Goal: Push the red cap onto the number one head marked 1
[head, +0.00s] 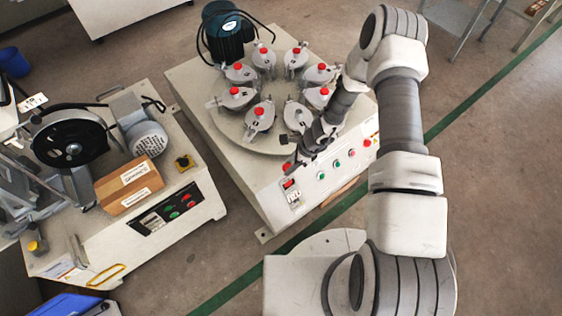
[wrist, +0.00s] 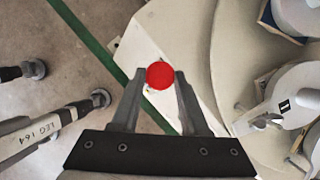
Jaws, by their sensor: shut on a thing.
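The red cap (wrist: 160,75) is held between the two fingertips of my gripper (wrist: 158,79) in the wrist view. In the head view my gripper (head: 293,163) is at the near edge of the machine, with the red cap (head: 287,167) at its tip. The head marked 1 (wrist: 290,97) is a grey round head at the right of the wrist view, with a black label showing 1. It is apart from the cap. In the head view a grey head without a visible red cap (head: 296,117) sits beside my arm, partly hidden by it.
Several other heads with red caps, one of them at the front (head: 260,118), ring the round turntable (head: 226,122). A dark motor (head: 224,35) stands behind. The control panel (head: 330,172) has buttons below my gripper. Another bench machine (head: 150,225) stands at left.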

